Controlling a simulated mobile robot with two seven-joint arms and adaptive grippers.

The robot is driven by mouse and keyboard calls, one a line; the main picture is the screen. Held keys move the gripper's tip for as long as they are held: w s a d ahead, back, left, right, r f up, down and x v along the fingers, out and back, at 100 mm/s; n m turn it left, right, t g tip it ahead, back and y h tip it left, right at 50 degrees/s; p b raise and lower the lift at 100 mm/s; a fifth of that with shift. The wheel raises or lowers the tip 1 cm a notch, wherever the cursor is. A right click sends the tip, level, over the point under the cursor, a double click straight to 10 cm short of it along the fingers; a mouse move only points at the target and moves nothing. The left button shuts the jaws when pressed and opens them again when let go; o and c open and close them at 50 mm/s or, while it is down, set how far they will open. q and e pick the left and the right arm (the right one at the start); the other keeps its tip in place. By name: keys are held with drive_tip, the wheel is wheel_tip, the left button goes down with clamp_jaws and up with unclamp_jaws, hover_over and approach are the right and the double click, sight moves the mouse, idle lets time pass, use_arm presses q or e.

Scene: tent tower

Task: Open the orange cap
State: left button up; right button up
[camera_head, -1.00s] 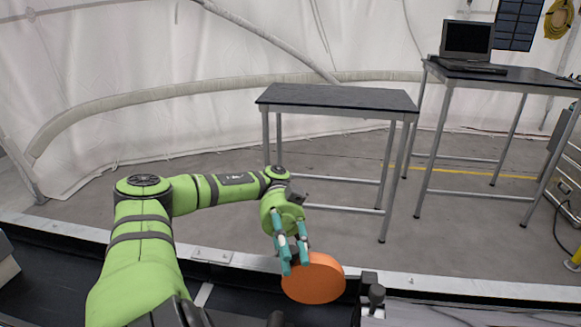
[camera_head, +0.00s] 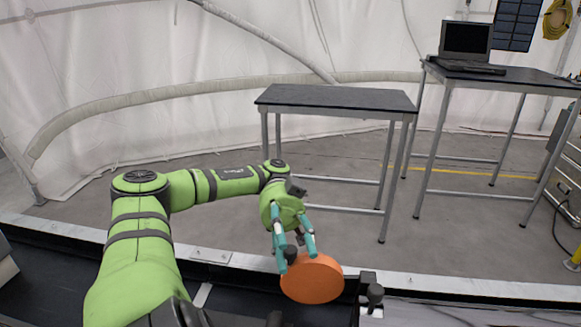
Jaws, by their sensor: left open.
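The orange cap (camera_head: 313,280) is a thick round disc low in the middle of the head view, at the dark edge structure in front of me. My left gripper (camera_head: 298,262) reaches down to it from the upper left with teal fingers. The fingers are spread open. One finger is at the cap's left side and the other in front of its upper rim; I cannot tell whether they touch it. A small dark knob shows between the fingers. My right gripper is not in view.
A black clamp-like fitting (camera_head: 372,291) stands just right of the cap. An empty dark-topped table (camera_head: 337,99) stands behind, and a second table with a laptop (camera_head: 466,45) is at the right. The grey floor between is clear.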

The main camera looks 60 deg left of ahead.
use_arm(q)
wheel_tip(320, 180, up, 8)
drive_tip(key=shift+s+d+r, duration=0.1)
drive_tip(key=shift+s+d, duration=0.05)
drive_tip(key=shift+r, duration=0.35)
